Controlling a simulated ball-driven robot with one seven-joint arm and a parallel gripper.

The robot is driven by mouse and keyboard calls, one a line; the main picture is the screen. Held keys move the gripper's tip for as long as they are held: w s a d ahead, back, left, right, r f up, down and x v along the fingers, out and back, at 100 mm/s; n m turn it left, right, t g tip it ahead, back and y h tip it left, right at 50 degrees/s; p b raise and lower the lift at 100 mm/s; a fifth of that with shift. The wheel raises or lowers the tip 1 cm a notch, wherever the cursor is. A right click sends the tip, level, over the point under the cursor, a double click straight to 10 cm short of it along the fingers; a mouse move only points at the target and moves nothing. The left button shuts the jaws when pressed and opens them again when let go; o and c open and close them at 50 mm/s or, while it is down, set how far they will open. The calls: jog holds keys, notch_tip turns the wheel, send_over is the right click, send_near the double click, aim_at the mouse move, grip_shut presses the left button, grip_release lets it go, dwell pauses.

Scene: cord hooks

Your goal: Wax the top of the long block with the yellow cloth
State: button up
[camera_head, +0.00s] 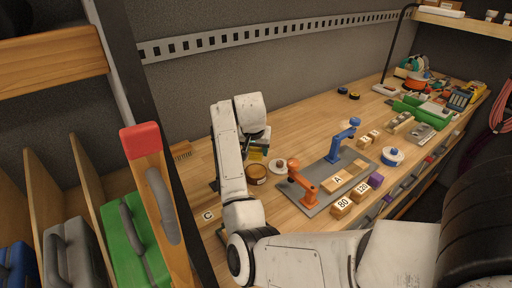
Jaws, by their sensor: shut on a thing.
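My gripper (257,148) points down over the left part of the workbench, mostly hidden behind my own arm. It is shut on a small yellow thing, which looks like the yellow cloth (256,155). The cloth is just above or touching a round brown tin (257,173); I cannot tell which. A long wooden block (346,177) marked "A" lies on a grey plate (315,205), right of my gripper and apart from it. An orange clamp (304,185) stands at the plate's near left and a blue clamp (341,143) at its far side.
A pale round disc (276,166) lies close right of the tin. Blocks marked "80" (342,207) and "120" (361,191), a purple block (376,180) and a blue-white round container (392,156) line the front. The bench behind the plate is mostly clear.

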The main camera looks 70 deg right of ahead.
aim_at(257, 169)
jog(key=shift+f+b, duration=2.65)
jog(key=shift+f, duration=0.1)
jog(key=shift+a+f, duration=0.1)
jog(key=shift+f, duration=0.5)
dwell(0.8)
notch_tip(257, 169, up, 7)
jog(key=p, duration=0.7)
jog(key=shift+r, duration=0.15)
dwell(0.8)
